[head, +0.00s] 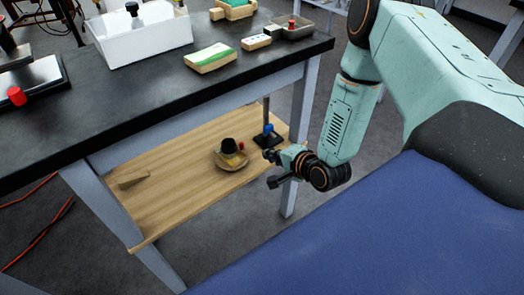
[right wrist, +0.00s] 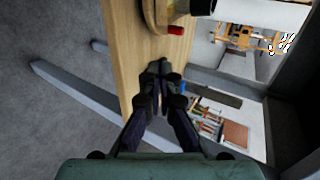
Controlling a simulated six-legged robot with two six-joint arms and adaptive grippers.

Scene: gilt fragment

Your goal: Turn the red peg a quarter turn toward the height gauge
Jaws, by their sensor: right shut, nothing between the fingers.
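A small red peg (head: 241,145) shows at the far edge of a shallow wooden dish (head: 232,164) on the lower shelf; red also shows by round wood in the right wrist view (right wrist: 176,29). What looks like the height gauge (head: 267,138), an upright post on a black base with a blue part, stands at the shelf's right end, right of the dish. My right gripper (head: 270,170) is shut and empty near the shelf's right edge, right of the dish and apart from the peg. Its closed fingers show in the right wrist view (right wrist: 158,70). My left gripper is out of view.
The dark tabletop (head: 120,125) overhangs the wooden shelf (head: 170,190). A table leg (head: 297,150) stands close behind my right gripper. A black object (head: 228,145) sits in the dish, and a wooden wedge (head: 132,179) lies at the shelf's left. The shelf between is clear.

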